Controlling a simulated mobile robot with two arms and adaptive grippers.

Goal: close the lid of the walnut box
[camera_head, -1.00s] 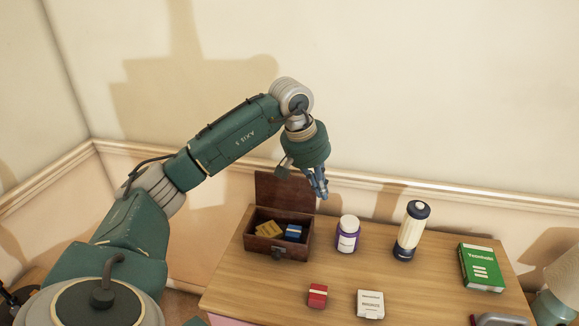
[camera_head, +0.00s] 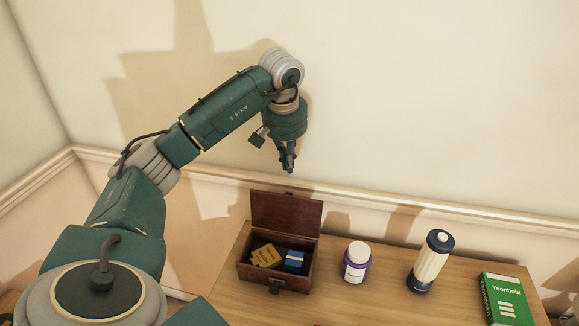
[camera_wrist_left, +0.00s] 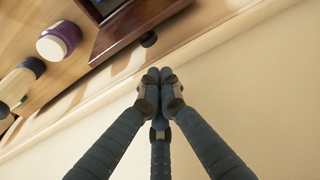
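The walnut box (camera_head: 274,277) stands on the wooden table with its lid (camera_head: 286,213) raised upright at the back. Inside it lie a yellow item (camera_head: 266,256) and a blue item (camera_head: 294,261). My left gripper (camera_head: 288,168) hangs fingers-down above and behind the lid, apart from it, and holds nothing. In the left wrist view its fingertips (camera_wrist_left: 159,78) are brought together in front of the wall, and the lid (camera_wrist_left: 139,27) shows just beyond them. My right gripper is not in view.
To the right of the box on the table (camera_head: 390,306) stand a purple bottle with a white cap (camera_head: 356,264), a cream and navy flashlight-like cylinder (camera_head: 430,263) and a green box (camera_head: 505,298). The wall with its rail (camera_head: 400,204) runs close behind the table.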

